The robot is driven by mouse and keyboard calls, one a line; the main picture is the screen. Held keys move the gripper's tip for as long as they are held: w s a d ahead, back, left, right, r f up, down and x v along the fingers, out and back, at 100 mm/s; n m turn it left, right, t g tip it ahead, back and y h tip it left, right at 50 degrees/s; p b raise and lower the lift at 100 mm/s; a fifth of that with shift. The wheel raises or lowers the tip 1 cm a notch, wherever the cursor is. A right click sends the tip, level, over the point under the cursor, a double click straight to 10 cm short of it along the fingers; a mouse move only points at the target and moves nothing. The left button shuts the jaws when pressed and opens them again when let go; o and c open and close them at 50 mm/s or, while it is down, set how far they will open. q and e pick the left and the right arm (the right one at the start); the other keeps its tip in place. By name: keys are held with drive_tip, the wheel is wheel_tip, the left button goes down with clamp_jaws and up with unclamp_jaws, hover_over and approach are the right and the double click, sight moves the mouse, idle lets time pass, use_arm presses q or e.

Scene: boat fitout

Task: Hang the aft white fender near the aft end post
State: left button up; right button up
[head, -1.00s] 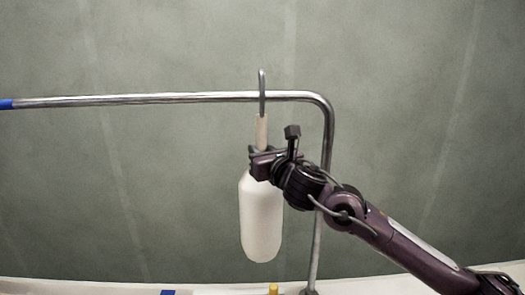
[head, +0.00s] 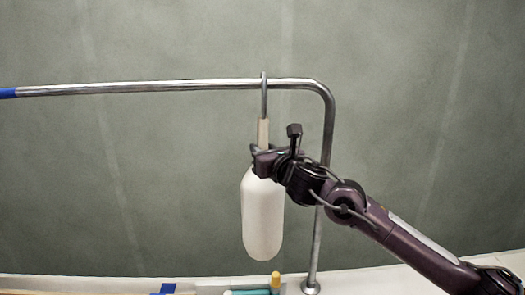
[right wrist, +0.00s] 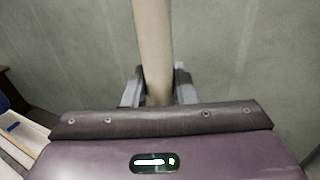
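The white fender (head: 262,215) hangs upright below the metal rail, close to the aft end post (head: 318,235) on its right. A beige stem (head: 263,132) rises from the fender to a grey hook (head: 264,95), whose top shows just above the rail (head: 180,86). The hook overlaps the rail; I cannot tell if it bears on it. My right gripper (head: 262,155) is at the stem, just above the fender body. In the right wrist view the stem (right wrist: 153,50) stands between the fingers (right wrist: 158,88), which appear shut on it. My left gripper is not in view.
A blue band (head: 7,93) marks the rail at the far left. Below lies a pale deck edge (head: 350,278) with the post's base. A yellow-capped item (head: 275,280) and a blue piece (head: 167,288) lie at the bottom. Space left of the fender is clear.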

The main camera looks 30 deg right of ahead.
drive_tip(key=o, duration=0.4)
drive_tip(key=shift+o, duration=0.2)
drive_tip(key=shift+f, duration=0.1)
drive_tip(key=shift+s+f+b, duration=0.15)
drive_tip(key=shift+s+b, duration=0.15)
drive_tip(key=shift+s, duration=0.25)
drive_tip(key=s+b, duration=0.3)
drive_tip(key=s, duration=0.3)
drive_tip(key=shift+s+a+r, duration=0.25)
drive_tip(key=shift+s, duration=0.15)
